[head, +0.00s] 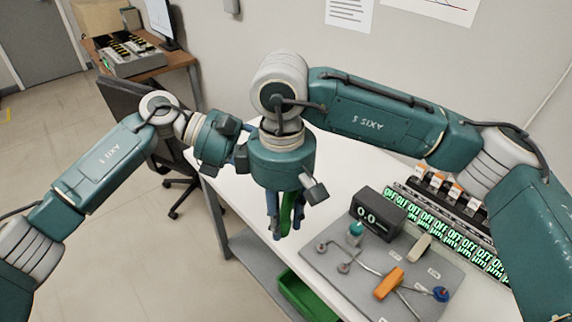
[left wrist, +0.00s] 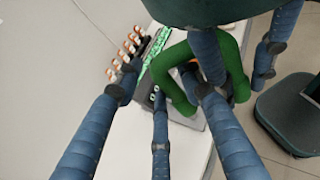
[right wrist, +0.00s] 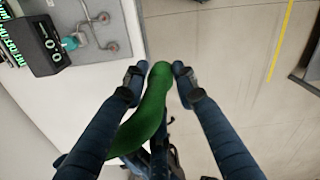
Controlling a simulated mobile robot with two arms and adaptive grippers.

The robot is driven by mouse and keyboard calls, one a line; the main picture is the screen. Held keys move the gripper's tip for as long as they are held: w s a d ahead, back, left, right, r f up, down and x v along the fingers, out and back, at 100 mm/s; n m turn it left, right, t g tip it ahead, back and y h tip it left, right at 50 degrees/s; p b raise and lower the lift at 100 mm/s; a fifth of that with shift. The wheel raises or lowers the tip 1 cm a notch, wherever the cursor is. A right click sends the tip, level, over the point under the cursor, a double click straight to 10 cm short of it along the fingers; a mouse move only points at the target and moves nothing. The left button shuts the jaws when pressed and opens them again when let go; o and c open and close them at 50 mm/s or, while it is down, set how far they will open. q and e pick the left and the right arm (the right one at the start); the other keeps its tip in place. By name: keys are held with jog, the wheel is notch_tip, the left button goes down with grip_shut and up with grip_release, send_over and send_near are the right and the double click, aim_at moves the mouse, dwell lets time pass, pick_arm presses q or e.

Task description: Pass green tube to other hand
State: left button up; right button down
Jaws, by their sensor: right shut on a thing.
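The green tube (right wrist: 150,112) is a thick, curved, smooth piece. In the right wrist view it lies between the fingers of my right gripper (right wrist: 157,75), which is shut on it. In the head view my right gripper (head: 285,222) points down, and the tube (head: 287,212) shows between its fingers. My left gripper (left wrist: 160,80) has its fingers spread apart beside the tube. In the left wrist view the tube (left wrist: 172,75) looks bent and is partly covered by a finger. In the head view my right gripper hides most of the left fingers.
The white table (head: 335,180) holds a grey board (head: 330,268) with fittings, a black display (head: 378,212) and a row of lit switches (head: 450,238). A green bin (head: 300,295) sits below the table edge. A dark chair (head: 130,100) stands behind the left arm.

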pick_arm(q)
jog(key=shift+s+d, duration=0.15)
pick_arm(e)
jog(key=shift+a, duration=0.15)
pick_arm(q)
jog(key=shift+r, duration=0.1)
grip_shut()
pick_arm(e)
jog(key=c, duration=1.3)
grip_release()
